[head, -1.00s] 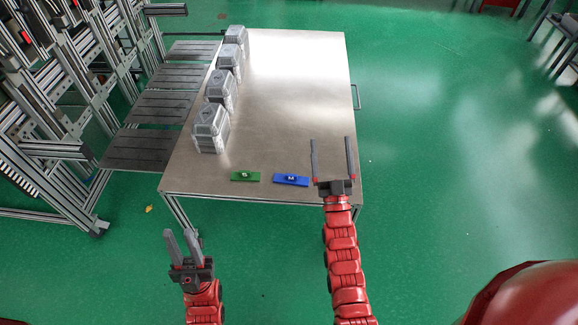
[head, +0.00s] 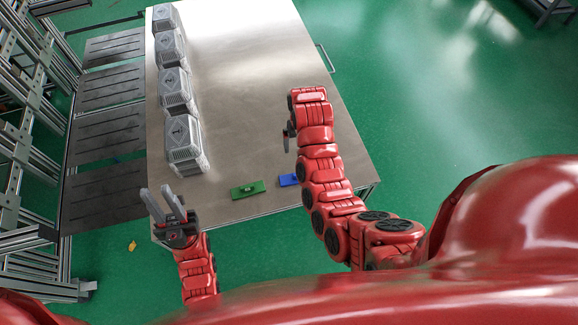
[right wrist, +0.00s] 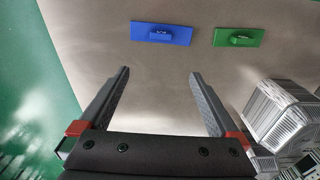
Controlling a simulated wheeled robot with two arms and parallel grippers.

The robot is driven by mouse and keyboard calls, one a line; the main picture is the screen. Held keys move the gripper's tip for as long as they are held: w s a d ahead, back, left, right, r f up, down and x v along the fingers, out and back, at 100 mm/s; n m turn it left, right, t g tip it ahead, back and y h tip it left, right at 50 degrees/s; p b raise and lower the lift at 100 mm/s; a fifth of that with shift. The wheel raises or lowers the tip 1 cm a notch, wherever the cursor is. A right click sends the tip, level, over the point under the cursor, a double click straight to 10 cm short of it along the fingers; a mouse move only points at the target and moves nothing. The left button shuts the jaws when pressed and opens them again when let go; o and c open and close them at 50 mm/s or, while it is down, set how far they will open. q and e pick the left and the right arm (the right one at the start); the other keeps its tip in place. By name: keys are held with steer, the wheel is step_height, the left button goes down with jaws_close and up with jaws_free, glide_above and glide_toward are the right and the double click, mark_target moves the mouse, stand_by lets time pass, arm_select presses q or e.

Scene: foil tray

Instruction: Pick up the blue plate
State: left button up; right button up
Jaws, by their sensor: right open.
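The blue plate (head: 288,180) lies flat on the metal table near its front edge, partly hidden by my right arm in the head view. In the right wrist view the blue plate (right wrist: 161,33) shows whole, with a small raised block on it, beyond my fingertips. My right gripper (right wrist: 160,75) is open and empty, apart from the plate. In the head view only a bit of its fingers (head: 289,135) shows past my arm. My left gripper (head: 163,203) is open and empty by the table's front left corner.
A green plate (head: 248,189) lies beside the blue one; it also shows in the right wrist view (right wrist: 238,37). Several grey boxes (head: 183,143) line the left side of the table (head: 245,100). The table's middle and right are clear.

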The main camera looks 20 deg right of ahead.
steer(key=f+b, duration=0.2)
steer(key=f, duration=0.1)
steer(key=f+b, duration=0.2)
steer(key=f, duration=0.2)
steer(key=s+f+b, duration=0.1)
steer(key=f+b, duration=0.1)
steer(key=f, duration=0.1)
steer(key=shift+f+b, duration=0.3)
steer(key=shift+f, duration=0.1)
steer(key=shift+s+f+p, duration=0.2)
steer(key=shift+f+p, duration=0.45)
steer(key=shift+f, duration=2.35)
steer(key=c, duration=1.5)
